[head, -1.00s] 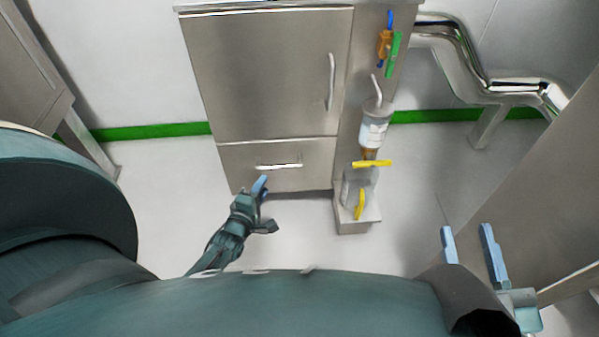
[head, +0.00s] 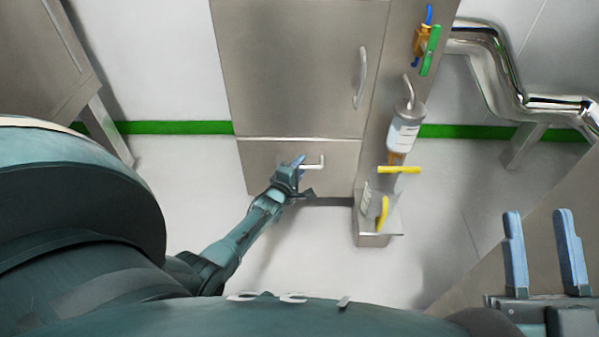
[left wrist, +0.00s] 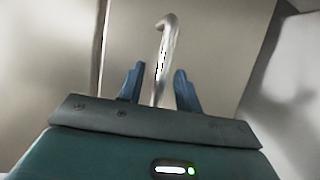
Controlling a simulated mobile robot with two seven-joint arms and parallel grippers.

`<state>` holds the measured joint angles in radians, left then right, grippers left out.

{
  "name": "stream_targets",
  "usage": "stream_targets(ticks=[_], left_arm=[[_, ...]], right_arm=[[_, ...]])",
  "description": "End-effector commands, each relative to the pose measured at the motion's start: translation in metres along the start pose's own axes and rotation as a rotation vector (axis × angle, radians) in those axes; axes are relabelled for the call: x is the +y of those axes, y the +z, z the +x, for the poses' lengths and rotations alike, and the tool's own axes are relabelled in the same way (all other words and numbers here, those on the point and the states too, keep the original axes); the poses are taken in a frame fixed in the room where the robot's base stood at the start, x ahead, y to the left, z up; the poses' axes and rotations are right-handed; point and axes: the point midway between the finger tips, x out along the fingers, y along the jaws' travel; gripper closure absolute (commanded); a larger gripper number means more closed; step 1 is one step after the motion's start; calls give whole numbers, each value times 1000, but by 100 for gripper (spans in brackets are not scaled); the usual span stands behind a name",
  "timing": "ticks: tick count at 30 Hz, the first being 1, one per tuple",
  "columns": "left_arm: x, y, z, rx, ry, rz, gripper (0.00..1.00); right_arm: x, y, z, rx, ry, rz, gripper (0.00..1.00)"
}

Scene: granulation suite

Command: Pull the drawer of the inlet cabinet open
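The inlet cabinet (head: 295,70) is a grey steel cabinet with a tall door above and a drawer (head: 262,160) at the bottom. The drawer looks closed, flush under the door. Its bar handle (head: 315,166) is partly hidden behind my left gripper (head: 297,165). In the left wrist view the drawer handle (left wrist: 166,50) runs between the two blue fingers of my left gripper (left wrist: 155,88). The fingers are apart, with a gap on each side of the bar. My right gripper (head: 542,240) is open and empty at the lower right, far from the cabinet.
A side column with a bottle (head: 403,130), yellow-handled valves (head: 399,169) and a small plinth (head: 373,240) stands right of the drawer. Steel pipes (head: 500,75) run further right. A grey panel (head: 490,265) stands near my right gripper. The floor before the drawer is clear.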

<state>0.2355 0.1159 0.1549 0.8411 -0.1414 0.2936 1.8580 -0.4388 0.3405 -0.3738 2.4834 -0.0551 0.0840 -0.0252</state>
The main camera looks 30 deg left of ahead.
Motion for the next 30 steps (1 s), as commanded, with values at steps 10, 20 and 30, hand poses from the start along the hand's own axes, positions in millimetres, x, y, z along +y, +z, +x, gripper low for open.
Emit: stream_targets(ticks=[10, 20, 30], left_arm=[[0, 0, 3, 0, -1, 1, 67], [0, 0, 3, 0, -1, 1, 94], [0, 0, 3, 0, -1, 1, 100]], right_arm=[[1, -3, 2, 21, -2, -15, 64], [1, -3, 2, 20, -3, -15, 64], [1, -3, 2, 19, -3, -15, 64]])
